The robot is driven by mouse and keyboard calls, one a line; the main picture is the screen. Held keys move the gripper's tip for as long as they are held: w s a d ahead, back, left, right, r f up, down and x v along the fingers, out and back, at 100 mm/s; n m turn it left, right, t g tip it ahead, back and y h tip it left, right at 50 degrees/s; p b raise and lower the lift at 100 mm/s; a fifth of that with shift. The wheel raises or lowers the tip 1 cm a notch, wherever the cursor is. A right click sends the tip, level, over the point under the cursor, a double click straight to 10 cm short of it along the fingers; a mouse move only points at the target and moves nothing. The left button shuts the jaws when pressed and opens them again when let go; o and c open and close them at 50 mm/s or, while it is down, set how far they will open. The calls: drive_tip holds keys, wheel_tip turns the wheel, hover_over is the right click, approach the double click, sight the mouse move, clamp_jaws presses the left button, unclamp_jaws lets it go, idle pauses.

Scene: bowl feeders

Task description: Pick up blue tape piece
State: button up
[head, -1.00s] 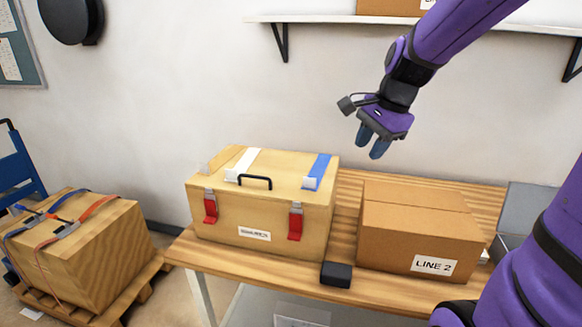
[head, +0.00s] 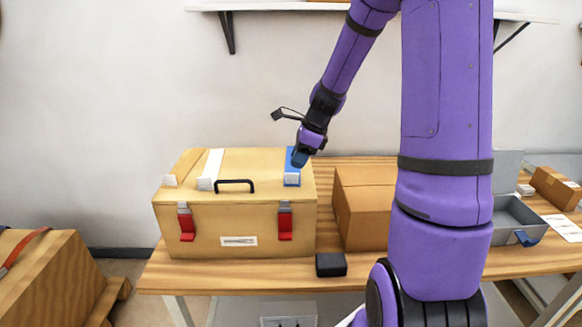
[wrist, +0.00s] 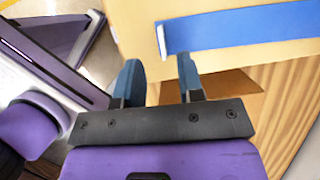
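The blue tape piece (head: 291,169) is a strip on the right part of the wooden box's lid, with a whitish tab at its front end. In the wrist view the blue tape (wrist: 245,34) runs across the upper right, with the tab at its left end. My gripper (head: 300,160) is over the right edge of the lid, beside the tape, and partly hides its right side. In the wrist view my gripper (wrist: 159,75) has its two blue fingers apart with nothing between them. Whether the fingertips touch the lid cannot be told.
The wooden box (head: 265,220) has a black handle, red latches and a white tape strip (head: 210,168). A cardboard box (head: 365,215) stands to its right, and a small black block (head: 331,265) at the table's front edge. A grey tray (head: 512,222) lies further right.

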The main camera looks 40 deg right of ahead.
sight(292, 174)
drive_tip(key=shift+d+x, duration=0.2)
drive_tip(key=shift+x, duration=2.75)
drive_tip(key=shift+f, duration=0.1)
clamp_jaws()
